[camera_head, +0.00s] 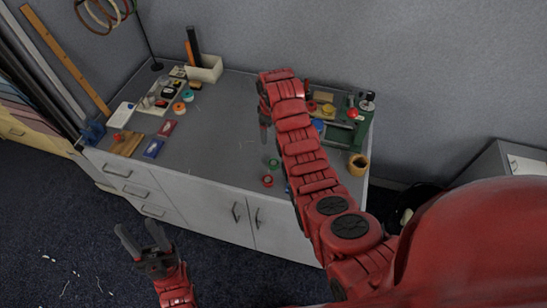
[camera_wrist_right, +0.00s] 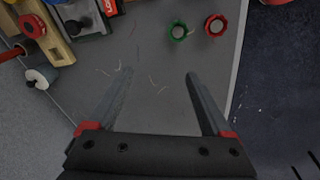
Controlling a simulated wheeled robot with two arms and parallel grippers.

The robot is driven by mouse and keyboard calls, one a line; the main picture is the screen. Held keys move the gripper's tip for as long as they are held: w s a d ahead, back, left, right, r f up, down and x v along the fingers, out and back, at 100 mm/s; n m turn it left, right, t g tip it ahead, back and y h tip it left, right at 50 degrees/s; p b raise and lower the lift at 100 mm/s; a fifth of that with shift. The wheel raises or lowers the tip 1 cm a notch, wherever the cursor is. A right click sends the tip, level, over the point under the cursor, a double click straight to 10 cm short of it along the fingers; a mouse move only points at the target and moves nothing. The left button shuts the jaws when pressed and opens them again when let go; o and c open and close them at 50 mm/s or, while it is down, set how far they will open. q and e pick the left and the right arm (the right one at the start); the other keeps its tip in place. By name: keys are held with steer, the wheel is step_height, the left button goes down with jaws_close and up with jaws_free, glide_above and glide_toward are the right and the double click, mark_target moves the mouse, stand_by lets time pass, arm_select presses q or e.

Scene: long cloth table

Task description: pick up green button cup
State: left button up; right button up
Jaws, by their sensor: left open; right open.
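The green button cup (camera_head: 273,163) stands near the front edge of the grey table, just behind a red button cup (camera_head: 268,181). In the right wrist view the green cup (camera_wrist_right: 178,31) is beyond my fingertips, left of the red cup (camera_wrist_right: 215,26). My right gripper (camera_wrist_right: 158,76) is open and empty above the table, apart from both cups. In the head view it (camera_head: 264,132) is partly hidden by my arm, farther back than the green cup. My left gripper (camera_head: 138,232) is open and empty in front of the cabinet, over the floor.
Small items and a white board (camera_head: 122,114) crowd the table's left side. The middle tabletop is mostly clear.

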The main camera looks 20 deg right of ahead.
step_height(320, 180, up, 3)
steer(key=s+g, duration=0.1)
steer(key=s, duration=0.2)
steer(key=b, duration=0.6)
glide_above(274, 163)
steer(key=shift+g, duration=0.4)
steer(key=f, duration=1.1)
steer(key=shift+s+a+f, duration=0.1)
steer(key=shift+a+f, duration=0.15)
steer(key=shift+f, duration=0.35)
steer(key=shift+s+f+p, duration=0.1)
steer(key=shift+f+p, duration=0.35)
steer(key=shift+p, duration=0.05)
steer(key=f, duration=0.1)
steer(key=p, duration=0.1)
steer(key=f, duration=0.1)
steer(key=shift+d+f, duration=0.25)
steer(key=shift+f, duration=1.05)
jaws_close()
